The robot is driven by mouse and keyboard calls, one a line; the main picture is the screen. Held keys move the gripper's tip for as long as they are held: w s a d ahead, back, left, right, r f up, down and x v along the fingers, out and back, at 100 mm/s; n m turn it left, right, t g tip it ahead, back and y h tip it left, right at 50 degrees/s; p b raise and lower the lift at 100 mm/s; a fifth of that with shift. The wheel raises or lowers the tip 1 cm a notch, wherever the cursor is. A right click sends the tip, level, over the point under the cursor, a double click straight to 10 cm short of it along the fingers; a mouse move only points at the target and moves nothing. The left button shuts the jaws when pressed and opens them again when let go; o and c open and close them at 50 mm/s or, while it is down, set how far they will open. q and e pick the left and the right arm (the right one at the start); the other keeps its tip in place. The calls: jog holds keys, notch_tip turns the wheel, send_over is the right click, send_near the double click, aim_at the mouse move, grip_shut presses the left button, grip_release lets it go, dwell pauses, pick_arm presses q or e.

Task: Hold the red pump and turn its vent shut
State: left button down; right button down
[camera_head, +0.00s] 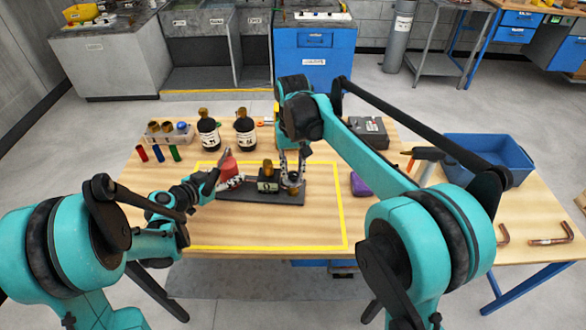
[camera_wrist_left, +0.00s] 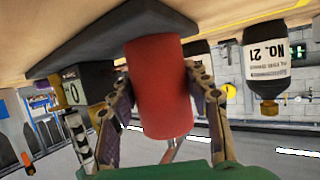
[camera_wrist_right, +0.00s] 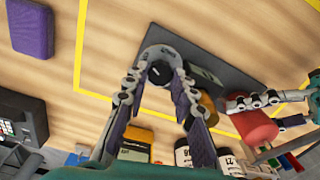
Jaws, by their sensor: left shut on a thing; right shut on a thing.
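The red pump (camera_head: 228,166) is a red cylinder at the left end of a dark base plate (camera_head: 240,196). My left gripper (camera_head: 229,182) is shut on it; in the left wrist view the fingers lie on both sides of the red cylinder (camera_wrist_left: 160,85). At the plate's right end is a dark round knob (camera_wrist_right: 160,74), apparently the vent. My right gripper (camera_head: 292,179) points down and is shut around this knob, its fingers hiding much of it in the head view. A dark box (camera_head: 268,185) with a brass top (camera_head: 267,166) stands between the grippers.
A yellow outline (camera_head: 270,247) surrounds the work area. Two dark bottles (camera_head: 208,135) (camera_head: 245,132) stand behind the plate. A purple block (camera_head: 359,185) lies right of my right gripper. A blue bin (camera_head: 490,158) stands far right. The table front is clear.

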aim_at(293, 173)
jog(key=shift+m, duration=0.4)
jog(key=c, duration=1.2)
grip_release()
jog(key=shift+a, duration=0.1)
jog(key=shift+r, duration=0.1)
notch_tip(293, 173, up, 12)
jog(key=shift+f, duration=0.1)
